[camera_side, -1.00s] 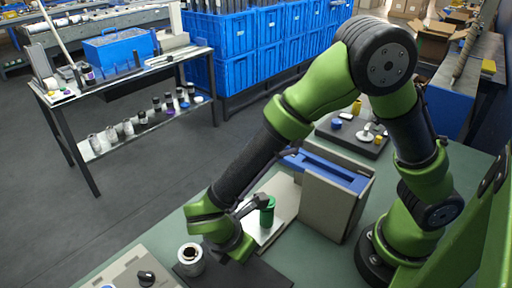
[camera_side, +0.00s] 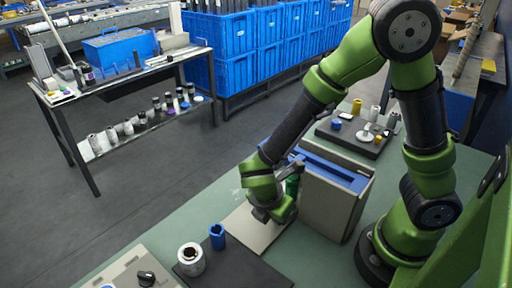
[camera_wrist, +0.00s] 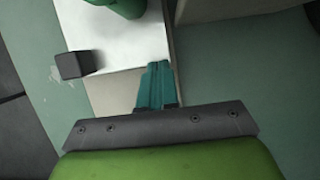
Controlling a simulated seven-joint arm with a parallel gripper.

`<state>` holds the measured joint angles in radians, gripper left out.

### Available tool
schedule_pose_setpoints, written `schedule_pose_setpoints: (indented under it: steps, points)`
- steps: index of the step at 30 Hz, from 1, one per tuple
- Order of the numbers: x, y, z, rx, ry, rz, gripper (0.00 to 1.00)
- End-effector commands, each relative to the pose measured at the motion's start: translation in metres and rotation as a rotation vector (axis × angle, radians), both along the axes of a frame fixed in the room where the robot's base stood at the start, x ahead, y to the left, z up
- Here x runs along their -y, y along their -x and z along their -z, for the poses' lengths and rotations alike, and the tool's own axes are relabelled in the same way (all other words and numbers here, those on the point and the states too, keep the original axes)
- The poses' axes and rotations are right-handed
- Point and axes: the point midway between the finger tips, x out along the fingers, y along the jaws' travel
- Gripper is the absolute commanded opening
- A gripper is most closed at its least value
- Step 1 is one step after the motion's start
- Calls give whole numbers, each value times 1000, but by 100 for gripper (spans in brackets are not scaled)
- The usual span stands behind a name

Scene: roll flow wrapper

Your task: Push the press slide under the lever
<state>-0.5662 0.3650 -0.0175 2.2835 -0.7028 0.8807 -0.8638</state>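The press slide is a pale plate (camera_wrist: 120,30) in the wrist view, carrying a green cylinder (camera_wrist: 125,6) and a dark block (camera_wrist: 74,65) at its near left corner. The green cylinder also shows in the side view (camera_side: 292,185), beside the grey press body (camera_side: 330,208) with its blue top (camera_side: 330,172). My gripper (camera_wrist: 157,85) has its teal fingers together at the slide's near edge; contact cannot be told for sure. A beige base strip (camera_side: 250,232) lies bare behind the slide. The lever cannot be clearly made out; my wrist hides part of the slide.
A blue piece (camera_side: 217,238) and a pale cylinder with a dark core (camera_side: 191,260) stand on a dark mat (camera_side: 240,270) in front. A grey control panel (camera_side: 135,275) is at the front left. A dark tray (camera_side: 352,140) with small parts lies behind the press.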

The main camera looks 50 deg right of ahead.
Motion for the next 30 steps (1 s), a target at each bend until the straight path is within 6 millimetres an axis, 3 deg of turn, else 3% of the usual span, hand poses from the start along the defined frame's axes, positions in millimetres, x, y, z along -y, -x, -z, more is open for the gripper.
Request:
schedule_pose_setpoints:
  steps: [5,17,20,26,30]
  points:
    - [21,2,1,-2,0,0,0]
    - [20,2,1,-5,1,-1,0]
    - [14,2,1,-4,0,-3,0]
    - [-24,1,1,-1,-2,-8,0]
    - [-34,-1,-35,8,-6,-2,0]
